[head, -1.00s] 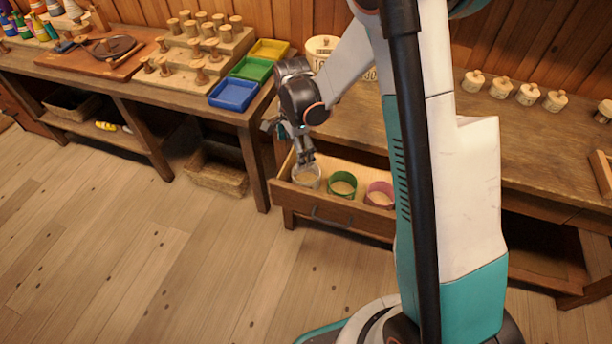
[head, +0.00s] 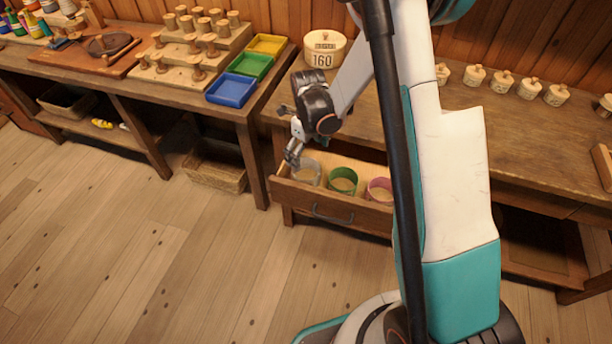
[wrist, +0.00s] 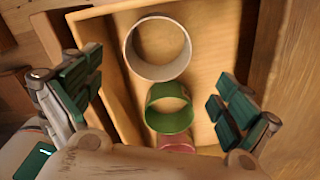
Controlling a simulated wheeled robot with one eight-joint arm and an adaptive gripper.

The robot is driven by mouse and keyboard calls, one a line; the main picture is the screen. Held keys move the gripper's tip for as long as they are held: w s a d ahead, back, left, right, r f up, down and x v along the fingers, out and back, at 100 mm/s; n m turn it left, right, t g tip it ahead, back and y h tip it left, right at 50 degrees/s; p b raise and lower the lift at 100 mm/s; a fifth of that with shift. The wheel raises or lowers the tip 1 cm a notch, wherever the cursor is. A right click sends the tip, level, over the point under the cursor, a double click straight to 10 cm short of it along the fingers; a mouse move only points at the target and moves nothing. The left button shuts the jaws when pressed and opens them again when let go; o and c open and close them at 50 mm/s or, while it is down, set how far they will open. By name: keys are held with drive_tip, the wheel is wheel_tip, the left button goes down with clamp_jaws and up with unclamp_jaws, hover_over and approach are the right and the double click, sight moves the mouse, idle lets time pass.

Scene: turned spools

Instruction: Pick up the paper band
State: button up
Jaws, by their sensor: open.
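Three open rings stand in a row in the pulled-out drawer (head: 300,196): a pale whitish band (head: 308,172), a green one (head: 343,181) and a pink one (head: 379,190). The pale band looks most like paper. In the wrist view the pale band (wrist: 131,48) is the largest and lies beyond my fingertips, with the green ring (wrist: 169,122) and part of the pink ring (wrist: 177,143) nearer. My gripper (head: 293,152) is open and empty above the drawer's left end, just left of the pale band. In the wrist view its fingers (wrist: 158,97) are wide apart.
The drawer walls stand close around the rings, under a bench with a round box marked 160 (head: 324,50) and several lidded pots (head: 502,83). A left bench holds wooden spools and blue (head: 232,92), green and yellow trays. The floor in front is clear.

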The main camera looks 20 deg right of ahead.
sight(305, 169)
wheel_tip(305, 169, down, 4)
drive_tip(key=shift+r+b, duration=0.2)
drive_tip(key=shift+b, duration=0.15)
drive_tip(key=f, duration=0.1)
drive_tip(key=f+b, duration=0.1)
drive_tip(key=f, duration=0.1)
drive_tip(key=f+b, duration=0.1)
drive_tip(key=f, duration=0.1)
drive_tip(key=shift+w+a+f, duration=0.1)
drive_tip(key=shift+w+a, duration=0.15)
drive_tip(key=shift+a, duration=0.15)
drive_tip(key=c, duration=0.8)
drive_tip(key=shift+c, duration=0.2)
